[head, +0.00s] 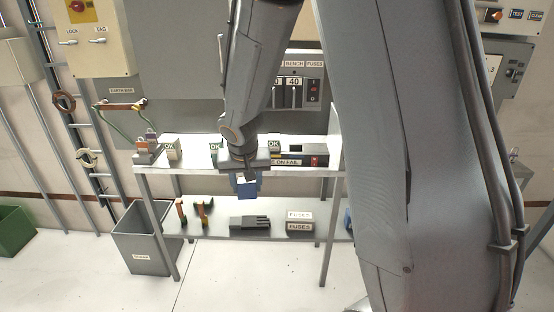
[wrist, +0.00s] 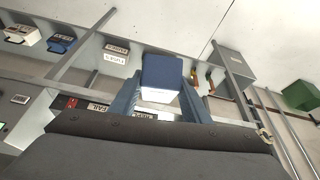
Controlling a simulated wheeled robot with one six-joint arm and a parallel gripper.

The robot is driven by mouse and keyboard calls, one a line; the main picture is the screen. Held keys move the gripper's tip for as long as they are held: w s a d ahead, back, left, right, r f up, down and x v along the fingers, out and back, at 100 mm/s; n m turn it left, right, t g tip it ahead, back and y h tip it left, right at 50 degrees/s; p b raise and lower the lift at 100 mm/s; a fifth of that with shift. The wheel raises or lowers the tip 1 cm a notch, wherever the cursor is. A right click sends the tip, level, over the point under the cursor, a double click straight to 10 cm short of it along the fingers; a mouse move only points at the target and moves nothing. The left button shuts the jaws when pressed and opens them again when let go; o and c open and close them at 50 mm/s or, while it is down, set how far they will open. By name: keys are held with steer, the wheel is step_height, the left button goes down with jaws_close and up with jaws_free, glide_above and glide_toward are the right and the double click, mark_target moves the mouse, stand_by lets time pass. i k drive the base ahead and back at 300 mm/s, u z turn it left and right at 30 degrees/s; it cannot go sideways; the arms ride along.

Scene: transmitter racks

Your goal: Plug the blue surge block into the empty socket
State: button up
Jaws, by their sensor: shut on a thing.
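The blue surge block (head: 247,188) is held in my gripper (head: 246,178), in front of the bench's front edge and above the lower shelf. In the wrist view the block (wrist: 162,72) shows a dark blue face and a white face, between the two blue-grey fingers of my gripper (wrist: 158,100). A strip with red and black parts and lettering ending in "ON FAIL" (head: 290,162) lies on the bench top to the right of my gripper. My gripper and arm hide part of the bench top. I cannot make out an empty socket.
A grey bin (head: 143,250) stands at left, a green crate (head: 14,232) farther left.

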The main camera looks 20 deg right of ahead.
mark_target(292, 154)
steer(key=u, duration=1.25)
steer(key=i, duration=0.95)
steer(key=z, duration=2.8)
